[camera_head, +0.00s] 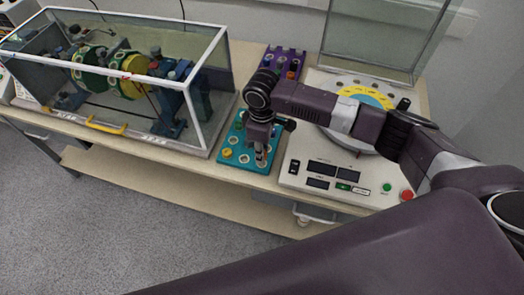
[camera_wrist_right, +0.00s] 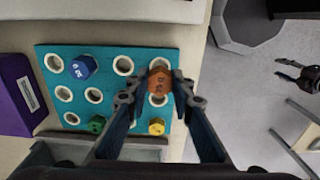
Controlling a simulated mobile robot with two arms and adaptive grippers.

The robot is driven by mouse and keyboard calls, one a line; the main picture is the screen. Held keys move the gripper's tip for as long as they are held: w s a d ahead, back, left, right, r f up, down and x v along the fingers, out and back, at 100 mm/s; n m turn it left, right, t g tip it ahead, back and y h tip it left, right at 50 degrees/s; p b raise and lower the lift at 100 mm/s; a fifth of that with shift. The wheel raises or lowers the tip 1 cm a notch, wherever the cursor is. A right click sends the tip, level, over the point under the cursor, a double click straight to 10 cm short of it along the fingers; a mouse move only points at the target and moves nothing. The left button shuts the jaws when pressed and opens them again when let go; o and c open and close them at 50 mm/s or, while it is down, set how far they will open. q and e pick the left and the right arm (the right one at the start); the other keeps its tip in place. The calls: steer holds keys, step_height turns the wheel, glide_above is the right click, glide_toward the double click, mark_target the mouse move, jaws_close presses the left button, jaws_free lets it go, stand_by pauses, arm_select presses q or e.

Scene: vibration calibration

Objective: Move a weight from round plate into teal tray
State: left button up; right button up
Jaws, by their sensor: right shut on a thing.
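My right gripper (camera_wrist_right: 160,88) is shut on an orange weight (camera_wrist_right: 160,80) with dark markings. It holds the weight over the right end of the teal tray (camera_wrist_right: 105,52) in the right wrist view; whether the weight touches the tray cannot be told. In the head view the gripper (camera_head: 262,155) points down over the near part of the teal tray (camera_head: 222,163). The tray has rows of round holes and holds a blue weight (camera_wrist_right: 83,67), a green weight (camera_wrist_right: 97,124) and a yellow weight (camera_wrist_right: 157,126). The round plate (camera_head: 345,138) is partly hidden behind my right arm.
A white machine (camera_head: 322,165) with displays and buttons stands right of the tray. A glass case (camera_head: 105,75) with a rotor is at left. A purple tray (camera_head: 285,62) lies behind the teal tray. A dark object (camera_wrist_right: 296,74), unclear, shows over the floor at the wrist view's right edge.

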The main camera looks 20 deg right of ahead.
steer(key=shift+f+b, duration=0.4)
steer(key=shift+f, duration=0.3)
arm_select(q)
steer(key=shift+w+f, duration=0.15)
steer(key=shift+f, duration=0.6)
steer(key=shift+r+p, duration=0.35)
arm_select(e)
steer(key=shift+f, duration=0.2)
arm_select(q)
steer(key=shift+f+b, duration=0.4)
arm_select(e)
steer(key=shift+f, duration=0.95)
steer(key=o, duration=1)
steer(key=shift+c, duration=0.2)
step_height(320, 180, up, 12)
